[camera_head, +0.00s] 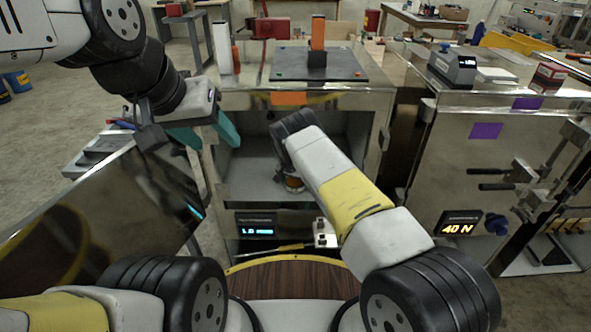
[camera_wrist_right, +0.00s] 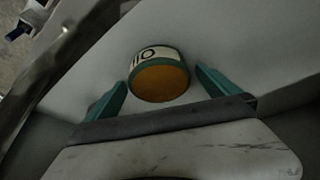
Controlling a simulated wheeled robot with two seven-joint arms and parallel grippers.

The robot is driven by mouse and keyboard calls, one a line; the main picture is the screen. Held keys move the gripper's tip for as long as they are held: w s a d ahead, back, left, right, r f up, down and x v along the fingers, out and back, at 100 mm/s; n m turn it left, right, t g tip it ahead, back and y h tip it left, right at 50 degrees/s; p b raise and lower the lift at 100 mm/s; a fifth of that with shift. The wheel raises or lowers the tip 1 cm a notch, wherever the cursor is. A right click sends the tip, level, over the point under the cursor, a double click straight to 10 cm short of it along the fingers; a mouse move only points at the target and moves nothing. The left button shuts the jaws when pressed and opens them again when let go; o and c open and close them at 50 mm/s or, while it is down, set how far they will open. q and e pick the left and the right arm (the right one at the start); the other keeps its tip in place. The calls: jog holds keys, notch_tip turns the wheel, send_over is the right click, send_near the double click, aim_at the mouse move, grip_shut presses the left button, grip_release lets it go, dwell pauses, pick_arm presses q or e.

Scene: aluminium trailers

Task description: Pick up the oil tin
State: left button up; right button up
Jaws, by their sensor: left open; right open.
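The oil tin (camera_wrist_right: 158,78) is a short round can with an orange-brown end, teal rims and a pale label with dark letters. It stands inside an open metal compartment (camera_head: 244,187); in the head view only a small part of the tin (camera_head: 294,183) shows below my right arm. My right gripper (camera_wrist_right: 162,80) is open inside the compartment, its teal fingers on either side of the tin, with gaps visible. The right fingers are hidden in the head view. My left gripper (camera_head: 208,133) is open and empty at the compartment's left edge, near the swung-open door (camera_head: 150,200).
A dark plate (camera_head: 340,66) with an orange-topped block lies on the cabinet top. A second metal cabinet (camera_head: 460,150) with handles stands at the right. A display (camera_head: 257,231) sits below the compartment opening. The compartment walls and top edge surround my right arm closely.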

jog(key=c, duration=1.7)
jog(key=shift+r, duration=0.1)
